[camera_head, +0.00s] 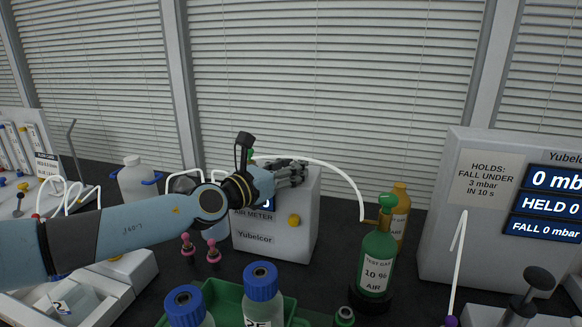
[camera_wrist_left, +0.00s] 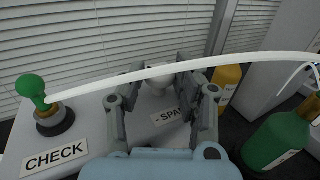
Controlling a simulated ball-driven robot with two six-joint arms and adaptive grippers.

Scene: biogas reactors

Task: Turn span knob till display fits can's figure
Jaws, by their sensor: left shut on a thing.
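The white air meter (camera_head: 262,240) stands on the dark bench, and my left arm crosses in front of it. Most of its blue display (camera_head: 268,190) is hidden, so I cannot read the figure. The pale span knob (camera_wrist_left: 159,84) sits on top behind a partly covered "SPAN" label (camera_wrist_left: 168,117). My left gripper (camera_head: 290,173) is over the meter's top, and in the wrist view its fingers (camera_wrist_left: 160,77) are shut on the knob from both sides. The green can (camera_head: 378,250) right of the meter reads "TEST GAS 10 % AIR". My right gripper is not in view.
A white hose (camera_wrist_left: 240,57) arches over the gripper from the green-topped fitting (camera_wrist_left: 40,95) by the "CHECK" label. A yellow can (camera_head: 400,215) stands behind the green one. Blue-capped bottles (camera_head: 261,282) in a green tray (camera_head: 222,292) are in front. A pressure panel (camera_head: 460,230) stands right.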

